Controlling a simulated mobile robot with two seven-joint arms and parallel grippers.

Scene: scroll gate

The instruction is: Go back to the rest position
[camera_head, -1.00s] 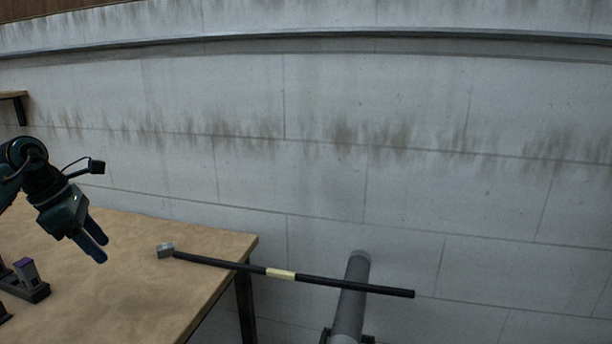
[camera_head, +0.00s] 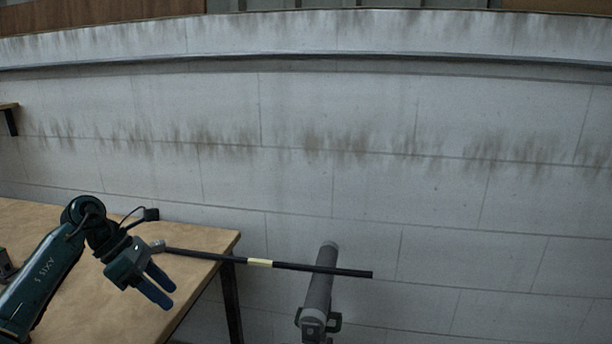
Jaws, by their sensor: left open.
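My left gripper (camera_head: 160,286) hangs over the wooden table, its two blue fingers apart and pointing down to the right. Nothing shows between the fingers. My left arm comes in from the lower left. A black rod (camera_head: 310,267) with a pale yellow band and a grey block at its left end lies from the table out past its right edge. The gripper is in front of the rod's left part in the picture; I see no hold on it. My right gripper does not show.
The wooden table (camera_head: 200,232) fills the lower left. A grey cylinder (camera_head: 320,283) with a bracket at its lower end stands right of the table, by the rod. A concrete wall (camera_head: 330,180) closes the back. A dark object is cut off at the left edge.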

